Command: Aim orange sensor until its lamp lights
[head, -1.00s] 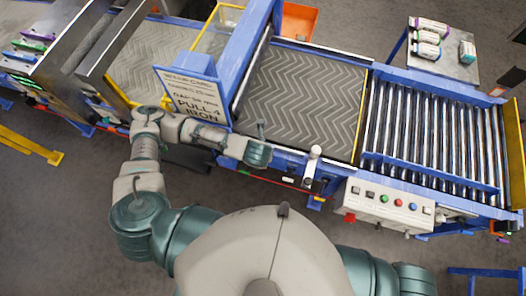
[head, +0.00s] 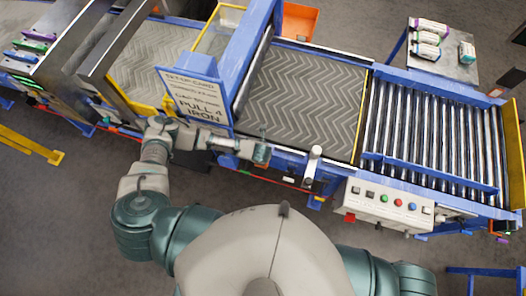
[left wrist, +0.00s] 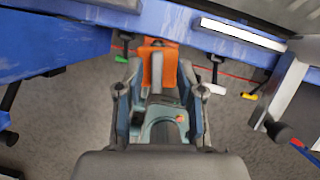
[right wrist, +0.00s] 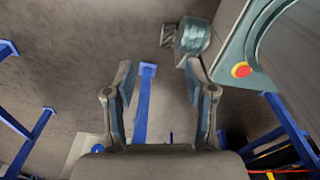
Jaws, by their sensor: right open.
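The orange sensor (left wrist: 158,62) shows in the left wrist view, below the blue conveyor frame (left wrist: 60,45). In the head view my left gripper (head: 262,154) is at the near edge of the conveyor, and the sensor is not clearly visible there. I cannot make out a lit lamp on the sensor. My right gripper (right wrist: 160,85) is open and empty above the floor.
A chevron-patterned belt (head: 305,98) leads to a roller section (head: 430,130). A placard (head: 197,97) stands behind my left forearm. A white post (head: 313,160) and a button panel (head: 388,203) are to the right of my left gripper. A thin red line (left wrist: 235,75) runs below the frame.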

